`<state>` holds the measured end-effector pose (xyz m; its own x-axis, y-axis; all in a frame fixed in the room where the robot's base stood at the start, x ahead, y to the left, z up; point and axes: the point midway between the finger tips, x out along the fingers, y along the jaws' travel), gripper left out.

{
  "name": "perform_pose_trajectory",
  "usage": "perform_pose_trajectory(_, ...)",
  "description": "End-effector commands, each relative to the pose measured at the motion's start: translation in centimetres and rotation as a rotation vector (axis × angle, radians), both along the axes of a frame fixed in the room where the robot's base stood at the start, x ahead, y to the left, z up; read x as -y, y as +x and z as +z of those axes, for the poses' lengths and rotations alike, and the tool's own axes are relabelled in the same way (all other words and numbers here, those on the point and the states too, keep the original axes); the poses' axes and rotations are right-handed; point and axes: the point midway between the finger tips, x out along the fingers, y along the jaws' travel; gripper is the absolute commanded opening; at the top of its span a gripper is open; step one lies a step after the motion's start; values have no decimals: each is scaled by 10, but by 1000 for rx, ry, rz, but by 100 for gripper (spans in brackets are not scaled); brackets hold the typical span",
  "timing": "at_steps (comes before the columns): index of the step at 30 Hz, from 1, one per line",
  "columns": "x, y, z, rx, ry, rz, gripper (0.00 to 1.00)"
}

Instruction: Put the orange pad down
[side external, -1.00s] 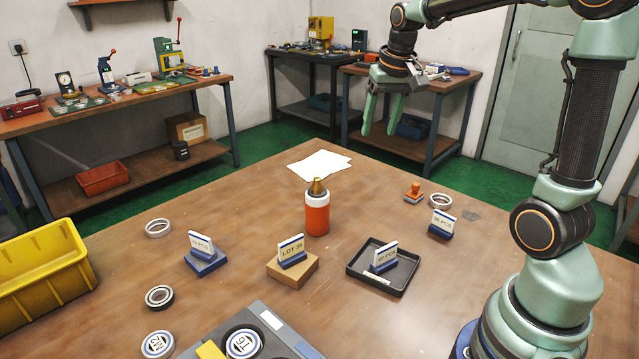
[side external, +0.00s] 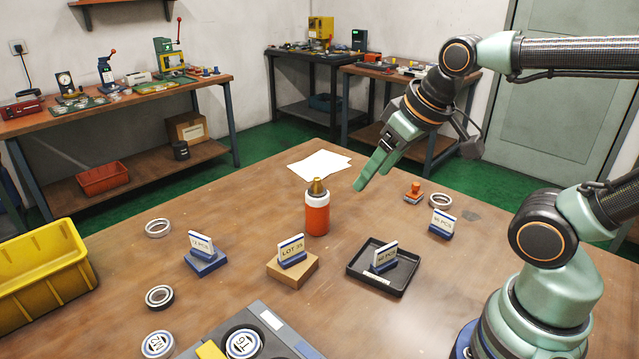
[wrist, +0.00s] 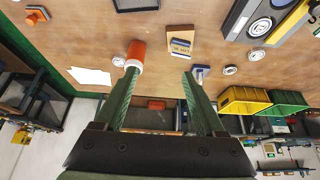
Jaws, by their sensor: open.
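A small orange piece with an upright knob (side external: 414,191), the likeliest match for the orange pad, stands on the table beside a pale ring at the right. Its underside is too small to make out. It also shows at the upper left of the wrist view (wrist: 37,16). My gripper (side external: 362,186) is open and empty, in the air over the table between the orange bottle and this piece. In the wrist view, the space between my spread fingertips (wrist: 161,72) holds nothing.
An orange bottle (side external: 317,217) with a white collar and brass tip stands left of my fingers. A black tray (side external: 397,281) with a card, a wooden block (side external: 292,271) with a card, white paper (side external: 319,166) and several rings lie around. The table's middle left is fairly clear.

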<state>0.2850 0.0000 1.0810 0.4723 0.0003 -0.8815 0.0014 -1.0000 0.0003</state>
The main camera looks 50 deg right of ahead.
Motion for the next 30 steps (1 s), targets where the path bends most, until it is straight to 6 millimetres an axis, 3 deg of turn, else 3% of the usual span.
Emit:
perform_pose_trajectory(5,7,7,4,-16,11,-46,85)
perform_pose_trajectory(11,35,32,13,-69,53,-212,85)
perform_pose_trajectory(20,97,75,14,-156,131,-516,85)
perform_pose_trajectory(30,184,109,-10,-242,220,-866,85)
